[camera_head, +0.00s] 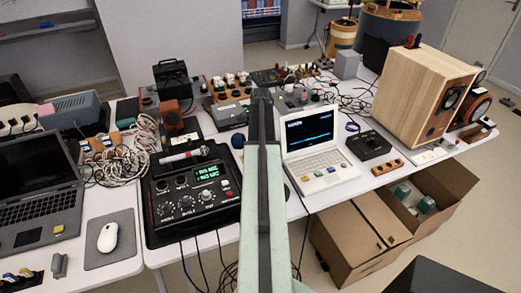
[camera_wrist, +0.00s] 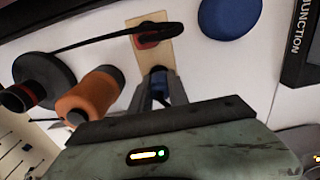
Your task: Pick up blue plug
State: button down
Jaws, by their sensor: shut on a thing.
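In the wrist view my gripper (camera_wrist: 160,90) points at the white table top, its two narrow fingers close together. Between the fingertips is a small dark-blue piece, the blue plug (camera_wrist: 158,72), mostly hidden by the fingers. It lies at the near end of a tan wooden strip (camera_wrist: 155,53); I cannot tell whether it touches the strip. In the head view my arm runs up the middle of the picture and hides the plug and the fingertips.
A red socket (camera_wrist: 147,40) with a black cable sits on the strip. An orange cylinder (camera_wrist: 97,90) and a black round part (camera_wrist: 45,78) stand left. A blue disc (camera_wrist: 228,15) is at the upper right. A black mixer (camera_head: 193,193) and white laptop (camera_head: 322,160) flank my arm.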

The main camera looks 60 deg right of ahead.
notch_tip(320, 180, up, 10)
jog(key=p, duration=1)
jog(key=shift+r, duration=0.25)
